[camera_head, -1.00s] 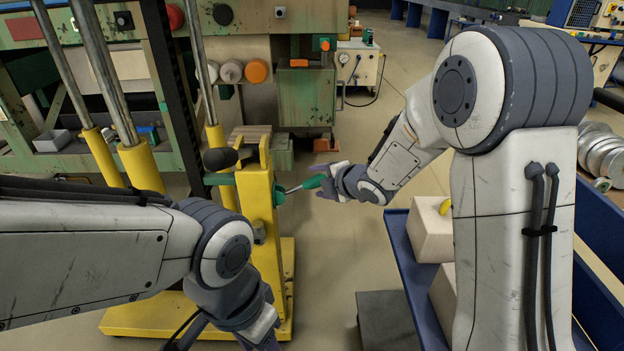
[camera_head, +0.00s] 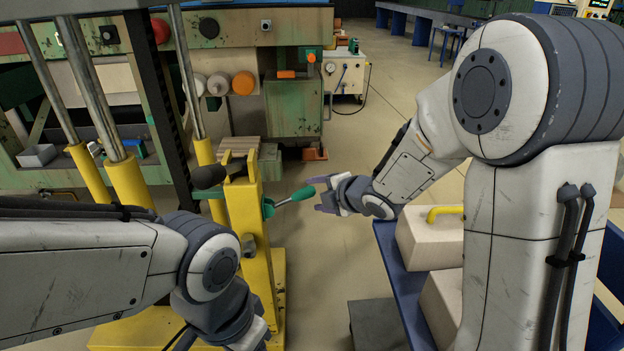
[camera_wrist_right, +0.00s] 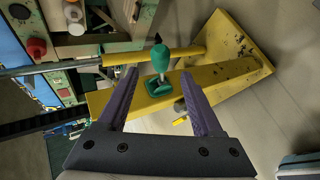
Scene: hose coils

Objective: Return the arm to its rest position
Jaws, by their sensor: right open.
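My right gripper (camera_head: 326,196) is open, its purple fingers pointing left towards a lever with a green grip (camera_head: 304,193). The lever sticks out from the yellow post (camera_head: 246,212) of a lifting machine. In the right wrist view, my right gripper (camera_wrist_right: 158,74) has its fingers spread wide, with the lever's green grip (camera_wrist_right: 160,58) appearing between them and visible floor and yellow metal on both sides. The fingers are not closed on it. My right arm (camera_head: 415,160) is bent and reaches forward. My left arm (camera_head: 80,265) crosses the lower left; its gripper fingers are outside the picture.
A blue cart (camera_head: 391,262) with pale blocks (camera_head: 432,240), one with a yellow handle (camera_head: 444,212), stands beneath my right arm. The yellow machine base (camera_head: 140,335) is at lower left. A green workbench machine (camera_head: 293,104) stands behind. Open floor (camera_head: 350,240) lies between post and cart.

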